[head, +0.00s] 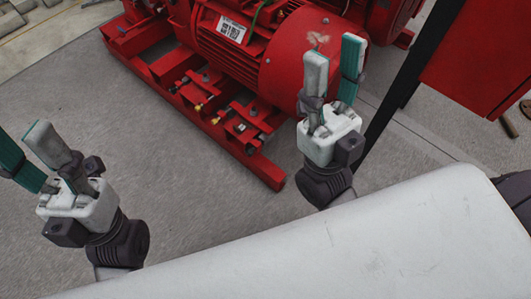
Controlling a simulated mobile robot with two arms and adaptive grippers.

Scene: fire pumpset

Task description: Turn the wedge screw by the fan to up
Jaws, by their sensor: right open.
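The red motor (228,52) has a round fan cover (290,62) at its right end. Below it, small screws and fittings sit on the red base frame; one near the fan end (241,127) is dark with a pale spot. I cannot tell for sure which is the wedge screw or which way it points. My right gripper (335,50) is open and empty, its fingers upright in front of the fan cover, right of the fittings. My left gripper (22,134) is open and empty over the floor at the far left, away from the pumpset.
The base frame's front rail (240,150) runs diagonally down to the right. A red cabinet (478,55) on a dark post stands at the right. Grey concrete floor (110,120) lies clear to the left and in front of the pumpset.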

